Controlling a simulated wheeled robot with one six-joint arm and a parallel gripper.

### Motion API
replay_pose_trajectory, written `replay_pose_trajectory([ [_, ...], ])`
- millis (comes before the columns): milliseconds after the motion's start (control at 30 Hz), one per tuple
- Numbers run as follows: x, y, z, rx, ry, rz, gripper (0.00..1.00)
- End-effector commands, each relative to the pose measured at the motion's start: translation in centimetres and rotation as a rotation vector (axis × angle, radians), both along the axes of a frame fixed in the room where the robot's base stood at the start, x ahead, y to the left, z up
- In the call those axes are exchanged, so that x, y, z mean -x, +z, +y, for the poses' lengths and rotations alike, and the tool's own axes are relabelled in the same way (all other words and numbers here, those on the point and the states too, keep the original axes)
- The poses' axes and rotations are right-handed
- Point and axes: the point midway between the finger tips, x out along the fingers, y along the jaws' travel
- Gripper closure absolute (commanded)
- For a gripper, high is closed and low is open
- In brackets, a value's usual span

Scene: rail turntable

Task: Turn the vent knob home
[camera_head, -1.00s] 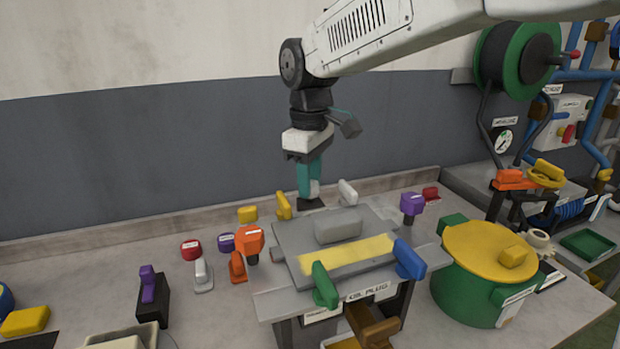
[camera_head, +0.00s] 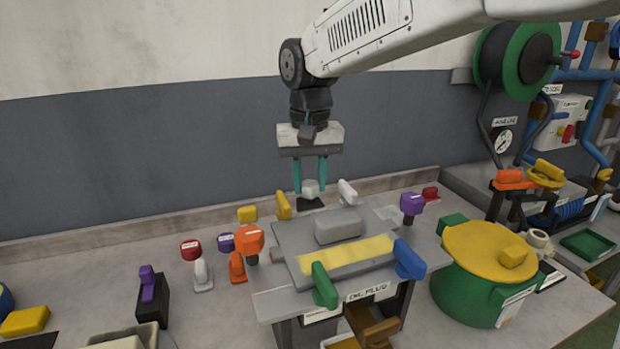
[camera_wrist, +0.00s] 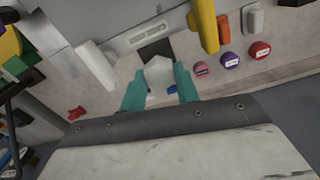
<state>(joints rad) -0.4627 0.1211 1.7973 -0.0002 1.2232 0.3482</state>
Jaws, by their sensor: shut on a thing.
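The vent knob, taken to be the small white block-like knob (camera_head: 311,187), stands over a black square base (camera_head: 310,204) behind the grey-topped box. In the wrist view the white knob (camera_wrist: 159,72) sits between my two teal fingertips, with its black base (camera_wrist: 156,48) beyond it. My gripper (camera_head: 310,189) points straight down and is shut on the knob, one finger on each side. It also shows in the wrist view (camera_wrist: 160,84). No label for this knob is readable.
The grey-topped box (camera_head: 290,240) stands just in front, with a yellow handle (camera_head: 283,205) and a white handle (camera_head: 347,192) near my gripper. A purple knob (camera_head: 411,204) and a green pot with a yellow lid (camera_head: 485,250) are to the right. The wall is close behind.

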Motion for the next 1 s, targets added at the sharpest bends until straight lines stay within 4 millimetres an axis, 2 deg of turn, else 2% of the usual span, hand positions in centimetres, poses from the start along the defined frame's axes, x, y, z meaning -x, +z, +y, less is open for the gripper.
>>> replay_pose_trajectory([
  [400, 0.03, 0.02, 0.01, 0.000, -0.261, 0.001, 0.92],
  [1000, 0.03, 0.02, 0.04, 0.000, -0.329, 0.001, 0.92],
])
